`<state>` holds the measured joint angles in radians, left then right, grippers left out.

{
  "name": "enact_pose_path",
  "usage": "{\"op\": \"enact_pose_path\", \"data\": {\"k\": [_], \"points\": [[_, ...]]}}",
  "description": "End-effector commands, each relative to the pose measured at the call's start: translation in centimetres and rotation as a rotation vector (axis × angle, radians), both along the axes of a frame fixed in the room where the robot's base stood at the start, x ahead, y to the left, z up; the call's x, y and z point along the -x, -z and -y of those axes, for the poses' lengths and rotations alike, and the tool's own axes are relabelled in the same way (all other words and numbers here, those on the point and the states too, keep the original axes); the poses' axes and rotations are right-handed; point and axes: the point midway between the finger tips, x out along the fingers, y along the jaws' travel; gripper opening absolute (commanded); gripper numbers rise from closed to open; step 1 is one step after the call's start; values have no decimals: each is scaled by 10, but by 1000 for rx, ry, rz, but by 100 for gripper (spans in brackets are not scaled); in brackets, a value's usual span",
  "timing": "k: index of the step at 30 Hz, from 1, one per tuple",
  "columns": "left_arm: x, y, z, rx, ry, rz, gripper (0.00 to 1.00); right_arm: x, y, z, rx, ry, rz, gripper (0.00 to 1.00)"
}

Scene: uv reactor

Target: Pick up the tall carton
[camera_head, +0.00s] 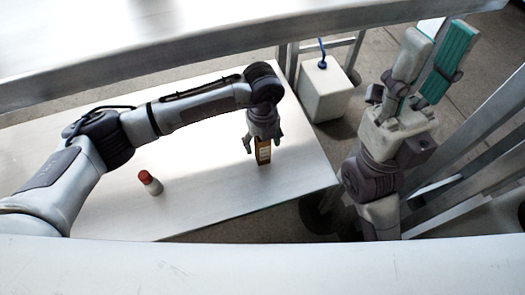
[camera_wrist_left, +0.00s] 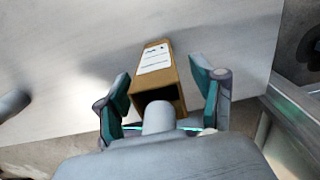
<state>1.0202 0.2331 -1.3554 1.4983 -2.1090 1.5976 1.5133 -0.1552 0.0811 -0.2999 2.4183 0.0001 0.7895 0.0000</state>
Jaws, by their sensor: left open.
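The tall carton (camera_head: 263,152) is brown with a white label and stands on the white table near its right end. It also shows between the fingers in the left wrist view (camera_wrist_left: 157,75), where its label and a dark end face are visible. My left gripper (camera_head: 263,143) is right above the carton, pointing down, with its fingers on either side. In the wrist view the left gripper (camera_wrist_left: 160,95) is open, with gaps between the fingers and the carton. My right gripper (camera_head: 440,62) is raised at the right, its two teal-padded fingers apart, empty and away from the carton.
A small white bottle with a red cap (camera_head: 150,182) stands on the table (camera_head: 210,205) left of the carton. A white container with a blue top fitting (camera_head: 324,88) is beyond the table. Metal frame rails run at the right and a beam crosses the top.

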Motion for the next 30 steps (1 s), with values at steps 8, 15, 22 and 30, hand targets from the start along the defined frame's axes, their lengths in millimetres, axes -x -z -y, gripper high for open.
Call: {"op": "enact_pose_path", "data": {"k": [8,15,22,30], "points": [[0,1,0,0,0,0,63,0,-1,0,0,0,2,40],[0,1,0,0,0,0,23,0,-1,0,0,0,2,40],[0,1,0,0,0,0,4,0,-1,0,0,0,2,40],[0,-6,0,1,0,1,4,1,-5,0,-1,0,8,40]]}}
